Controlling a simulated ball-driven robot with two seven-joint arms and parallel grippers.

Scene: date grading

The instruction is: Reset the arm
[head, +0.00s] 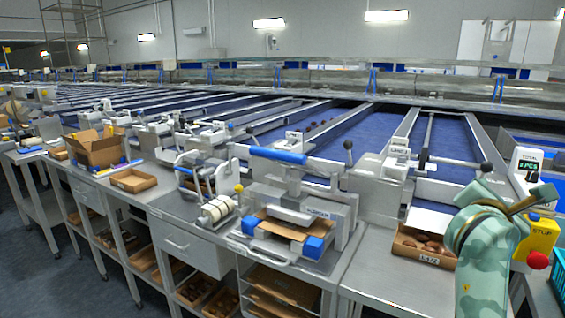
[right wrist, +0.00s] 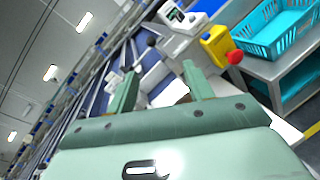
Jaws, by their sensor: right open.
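My right arm (head: 485,255), in green camouflage, rises at the right edge of the head view and bends over at the top. My right gripper shows in the right wrist view (right wrist: 160,87) with its two green fingers spread apart. Nothing is between the fingers. My left arm and gripper are not in view.
A cardboard box of dates (head: 423,258) stands on the steel bench left of my right arm. A press with a blue handle (head: 278,155) stands further left. A red knob (head: 537,260) and a turquoise basket (right wrist: 276,38) are at the right. Blue sorting belts run behind.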

